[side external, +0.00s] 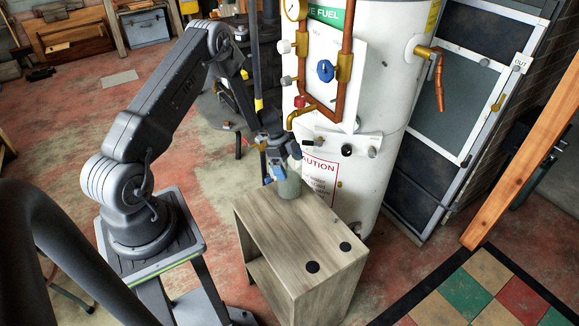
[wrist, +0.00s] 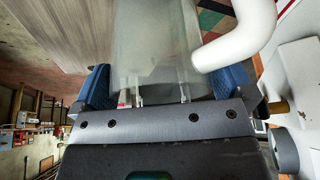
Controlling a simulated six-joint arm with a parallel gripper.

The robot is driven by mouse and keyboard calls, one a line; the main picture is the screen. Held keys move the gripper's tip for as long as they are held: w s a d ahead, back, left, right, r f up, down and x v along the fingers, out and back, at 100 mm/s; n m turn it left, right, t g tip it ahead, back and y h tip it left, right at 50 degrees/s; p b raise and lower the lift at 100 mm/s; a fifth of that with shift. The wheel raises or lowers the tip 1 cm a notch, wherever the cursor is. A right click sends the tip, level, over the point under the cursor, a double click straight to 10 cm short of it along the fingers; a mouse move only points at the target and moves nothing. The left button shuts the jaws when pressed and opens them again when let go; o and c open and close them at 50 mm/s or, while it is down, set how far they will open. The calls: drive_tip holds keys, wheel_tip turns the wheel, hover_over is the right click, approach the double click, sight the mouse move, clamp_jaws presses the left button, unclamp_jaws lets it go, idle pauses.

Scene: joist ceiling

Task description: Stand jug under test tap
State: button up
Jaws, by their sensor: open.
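The jug (side external: 289,188) is a clear, grey-green vessel standing upright near the back corner of the wooden cabinet's top. Its upper part is hidden by my gripper (side external: 276,168) in the side view. In the wrist view the jug (wrist: 155,45) fills the space ahead of my gripper (wrist: 158,86), with a blue finger on each side of it. The fingers are open; contact with the jug cannot be told. A white curved bar, apparently the handle, shows beside it. The test tap (side external: 293,116), a brass spout below a red knob, is above the jug and gripper.
The wooden cabinet (side external: 285,240) has two black discs on its front top; the rest of that top is bare. The white tank (side external: 365,110) with copper pipes and a gauge stands close behind. A wooden beam (side external: 535,150) slants at the right.

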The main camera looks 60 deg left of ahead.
drive_tip(key=shift+s+a+r, duration=0.25)
drive_tip(key=shift+a+r, duration=0.25)
drive_tip(key=shift+r, duration=0.05)
drive_tip(key=shift+s+a+r, duration=0.25)
drive_tip(key=shift+a+r, duration=0.25)
drive_tip(key=s+a, duration=0.5)
drive_tip(key=a, duration=0.4)
drive_tip(key=shift+a, duration=0.2)
drive_tip(key=w+d+r+n+y, duration=0.1)
drive_tip(key=d+r, duration=0.2)
drive_tip(key=r, duration=0.3)
drive_tip(key=w+d+r+n+t+y, duration=0.1)
drive_tip(key=d+r+n, duration=0.1)
drive_tip(key=r, duration=0.4)
drive_tip(key=w+d+r+n+y, duration=0.1)
drive_tip(key=d+r, duration=0.2)
drive_tip(key=r, duration=0.3)
drive_tip(key=s+d+r+n, duration=0.3)
drive_tip(key=s+d+r, duration=0.1)
drive_tip(key=d+r, duration=0.8)
drive_tip(key=s+d+r+n+t, duration=0.1)
drive_tip(key=s+d+r+n, duration=0.1)
drive_tip(key=s+d, duration=0.4)
drive_tip(key=s+d+r+n+t, duration=0.1)
drive_tip(key=s+d+r+n, duration=0.2)
drive_tip(key=s+d, duration=0.3)
drive_tip(key=s, duration=0.4)
drive_tip(key=shift+s+d+t+y, duration=0.2)
drive_tip(key=shift+s+t+y, duration=0.1)
drive_tip(key=shift+y, duration=0.1)
